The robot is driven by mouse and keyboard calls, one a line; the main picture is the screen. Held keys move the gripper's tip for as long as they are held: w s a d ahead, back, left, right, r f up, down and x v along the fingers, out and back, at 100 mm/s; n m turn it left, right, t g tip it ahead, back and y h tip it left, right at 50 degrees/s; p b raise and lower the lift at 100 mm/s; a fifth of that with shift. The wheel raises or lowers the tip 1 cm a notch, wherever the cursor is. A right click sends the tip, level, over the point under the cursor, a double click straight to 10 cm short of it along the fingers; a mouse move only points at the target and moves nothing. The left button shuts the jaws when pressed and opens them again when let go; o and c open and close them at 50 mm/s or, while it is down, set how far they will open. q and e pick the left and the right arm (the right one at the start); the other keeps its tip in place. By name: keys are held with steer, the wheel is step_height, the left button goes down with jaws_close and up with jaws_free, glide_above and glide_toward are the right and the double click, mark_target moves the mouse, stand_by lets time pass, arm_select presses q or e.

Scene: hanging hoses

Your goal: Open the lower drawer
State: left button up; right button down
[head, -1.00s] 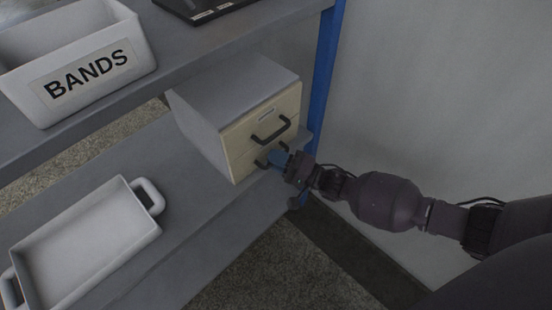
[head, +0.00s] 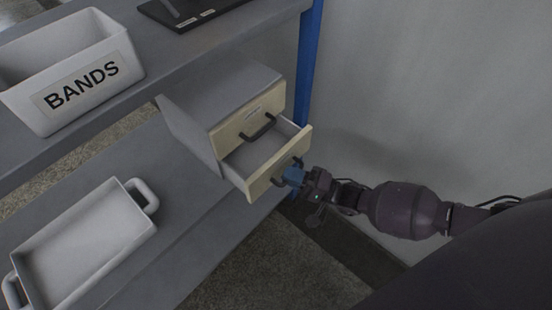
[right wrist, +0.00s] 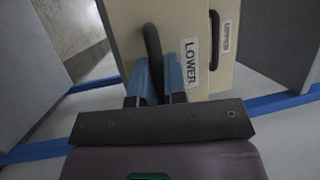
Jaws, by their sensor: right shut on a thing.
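A small grey cabinet (head: 190,107) with two cream-fronted drawers stands on the lower shelf. The lower drawer (head: 256,176) is pulled partly out, and its pale inside shows. The upper drawer (head: 236,124) is closed, with a dark handle. My right gripper (head: 291,176) is shut on the lower drawer's dark handle (right wrist: 152,50). In the right wrist view its blue fingers (right wrist: 159,80) sit on both sides of that handle, beside the label LOWER (right wrist: 191,64). My left gripper is not in view.
A white bin labelled BANDS (head: 85,85) stands on the upper shelf (head: 150,55). A white tray with handles (head: 128,238) lies on the lower shelf, left of the cabinet. A blue post (head: 309,65) and a grey wall are close on the right. Floor is open before the drawer.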

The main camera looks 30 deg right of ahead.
arm_select(q)
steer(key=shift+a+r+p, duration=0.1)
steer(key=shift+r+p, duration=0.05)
steer(key=shift+p, duration=0.2)
arm_select(e)
steer(key=s+d, duration=0.2)
steer(key=s, duration=0.4)
steer(key=shift+d, duration=0.15)
steer(key=shift+s, duration=0.1)
steer(key=c, duration=1.5)
jaws_free()
steer(key=shift+o, duration=0.2)
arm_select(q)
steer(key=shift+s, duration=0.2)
arm_select(e)
steer(key=v, duration=1)
steer(key=shift+s+d, duration=0.25)
steer(key=shift+s, duration=0.1)
steer(key=shift+f, duration=0.1)
